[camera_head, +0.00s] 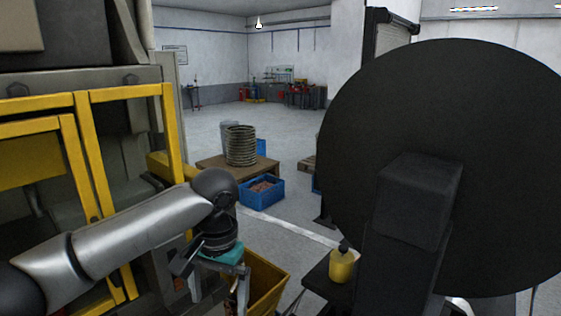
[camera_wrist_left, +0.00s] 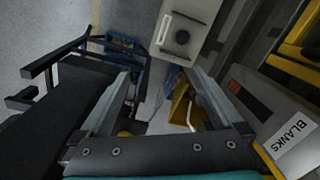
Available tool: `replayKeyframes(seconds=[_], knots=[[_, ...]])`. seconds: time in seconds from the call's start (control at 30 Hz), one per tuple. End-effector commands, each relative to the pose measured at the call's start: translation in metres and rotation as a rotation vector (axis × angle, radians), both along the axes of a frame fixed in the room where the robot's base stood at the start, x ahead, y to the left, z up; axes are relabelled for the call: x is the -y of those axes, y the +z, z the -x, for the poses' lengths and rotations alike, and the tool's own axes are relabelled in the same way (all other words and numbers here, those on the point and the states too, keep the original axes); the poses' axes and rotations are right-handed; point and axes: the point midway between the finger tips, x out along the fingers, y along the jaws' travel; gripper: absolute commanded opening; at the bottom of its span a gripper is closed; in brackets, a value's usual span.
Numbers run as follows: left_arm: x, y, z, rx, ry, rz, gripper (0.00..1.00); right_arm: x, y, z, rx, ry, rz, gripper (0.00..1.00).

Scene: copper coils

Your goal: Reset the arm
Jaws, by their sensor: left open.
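My left arm comes in from the left in the head view and bends down at a dark wrist. The left gripper (camera_head: 232,276) hangs below it, with a teal part at its base. In the left wrist view its two fingers stand apart with a gap between them (camera_wrist_left: 160,78), and nothing is held. My right arm and gripper are not in view. A stack of wire coils (camera_head: 241,146) stands on a wooden pallet (camera_head: 210,168) further back, well apart from the gripper.
A yellow-framed machine (camera_head: 128,93) is close at left. A yellow bin (camera_head: 268,281) is near the gripper. A large black disc (camera_head: 400,110) fills the right. A yellow bottle (camera_head: 342,267) and a blue crate (camera_head: 262,193) show. A "BLANKS" label (camera_wrist_left: 296,133) shows. Floor beyond is open.

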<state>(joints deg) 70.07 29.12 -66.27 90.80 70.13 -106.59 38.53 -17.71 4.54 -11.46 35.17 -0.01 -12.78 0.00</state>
Motion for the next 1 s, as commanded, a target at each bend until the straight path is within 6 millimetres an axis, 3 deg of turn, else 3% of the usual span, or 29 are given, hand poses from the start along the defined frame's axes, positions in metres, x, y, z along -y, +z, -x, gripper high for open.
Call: replayKeyframes(seconds=[0.03, 0.2, 0.53, 0.77, 1.0], knots=[[0.013, -0.017, 0.01, -0.005, -0.045, 0.028, 1.0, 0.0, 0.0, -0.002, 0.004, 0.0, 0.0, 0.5], [0.047, -0.054, 0.034, 0.021, -0.16, 0.12, 1.0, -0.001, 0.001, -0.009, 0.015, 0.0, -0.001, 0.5], [0.091, -0.1, 0.082, 0.108, -0.252, 0.307, 1.0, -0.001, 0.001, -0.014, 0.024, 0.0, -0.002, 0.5], [0.096, -0.12, 0.112, 0.188, -0.216, 0.391, 1.0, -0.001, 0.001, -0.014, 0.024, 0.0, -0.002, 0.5], [0.072, -0.139, 0.142, 0.264, -0.116, 0.397, 1.0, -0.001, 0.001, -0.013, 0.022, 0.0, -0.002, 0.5]])
